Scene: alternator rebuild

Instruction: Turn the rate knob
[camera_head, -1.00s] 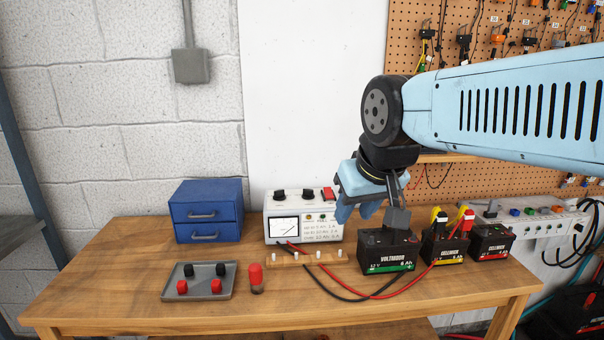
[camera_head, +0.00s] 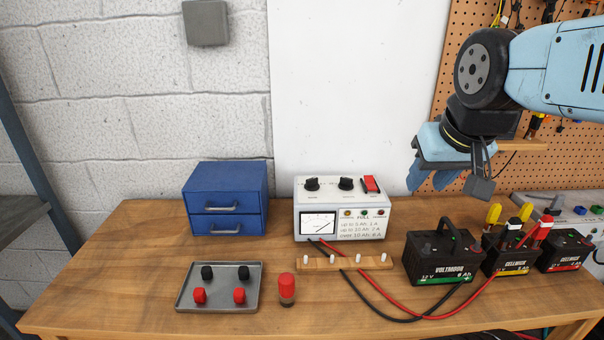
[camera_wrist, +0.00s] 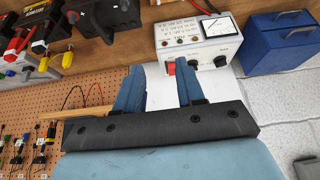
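The charger (camera_head: 343,210) is a white box with a needle meter on the bench. Its top carries a left black knob (camera_head: 312,184), a right black knob (camera_head: 346,183) and a red switch (camera_head: 370,184). The labels by the knobs are too small to read, so I cannot tell which is the rate knob. In the wrist view the charger (camera_wrist: 200,40) appears upside down beyond my fingertips. My gripper (camera_head: 430,183) is up to the right of the charger, touching nothing. In the wrist view its fingers (camera_wrist: 159,82) stand apart with nothing between them.
Batteries, including a green-striped one (camera_head: 437,257), stand right of the charger. A wooden strip (camera_head: 320,264) with red and black leads lies in front. A blue drawer box (camera_head: 226,198) is left, a grey tray (camera_head: 183,302) and red-capped jar (camera_head: 287,289) front left.

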